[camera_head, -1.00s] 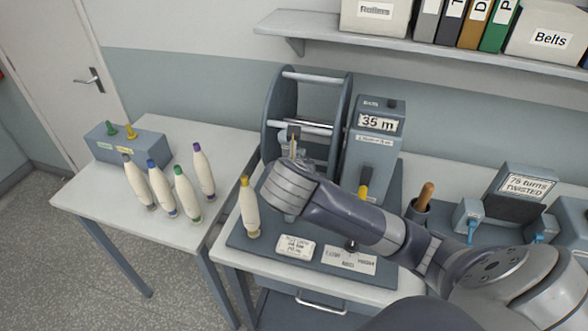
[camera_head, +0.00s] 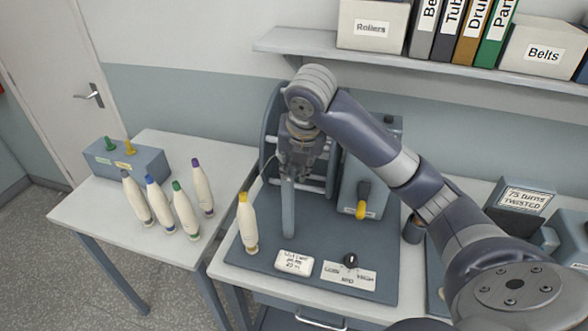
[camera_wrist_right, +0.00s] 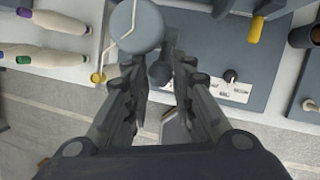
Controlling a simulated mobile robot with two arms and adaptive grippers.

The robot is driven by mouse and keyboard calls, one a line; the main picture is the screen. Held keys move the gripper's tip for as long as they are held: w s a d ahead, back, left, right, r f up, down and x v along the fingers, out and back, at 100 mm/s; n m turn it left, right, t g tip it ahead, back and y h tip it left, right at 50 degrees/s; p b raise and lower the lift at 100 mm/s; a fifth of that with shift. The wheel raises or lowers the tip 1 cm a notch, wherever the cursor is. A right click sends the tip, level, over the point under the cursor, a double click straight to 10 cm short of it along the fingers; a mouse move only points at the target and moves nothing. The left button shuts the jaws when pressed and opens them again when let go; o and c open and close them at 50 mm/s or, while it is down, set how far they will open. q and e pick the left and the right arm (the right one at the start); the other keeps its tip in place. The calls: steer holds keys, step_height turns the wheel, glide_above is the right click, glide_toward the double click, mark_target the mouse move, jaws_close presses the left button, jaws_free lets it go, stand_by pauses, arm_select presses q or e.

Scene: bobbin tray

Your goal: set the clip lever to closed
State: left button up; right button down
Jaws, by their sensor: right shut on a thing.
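A blue-grey post (camera_head: 288,212) stands upright on the winder's base plate. My right gripper (camera_head: 295,172) points down at the top of this post. In the right wrist view, a dark round knob (camera_wrist_right: 160,73), seemingly the clip lever's end, sits between the fingers of my right gripper (camera_wrist_right: 161,82), and they are shut on it. The round grey post top (camera_wrist_right: 137,27), with a pale thread across it, is just beyond. The lever's setting cannot be read, since the hand hides it in the head view. My left gripper is not in view.
A bobbin with a yellow tip (camera_head: 248,224) stands left of the post. A yellow-tipped handle (camera_head: 361,208) is on the counter box (camera_head: 378,170). A black selector knob (camera_head: 351,260) is at the front. Several bobbins stand on the left table (camera_head: 100,207). A shelf (camera_head: 400,58) runs behind.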

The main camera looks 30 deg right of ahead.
steer(key=shift+w+d+r, duration=0.1)
steer(key=shift+r, duration=0.05)
stand_by(0.3)
steer(key=c, duration=1.3)
jaws_free()
steer(key=shift+c, duration=0.2)
steer(key=shift+r, duration=0.5)
steer(key=v, duration=1.1)
steer(key=shift+f, duration=0.1)
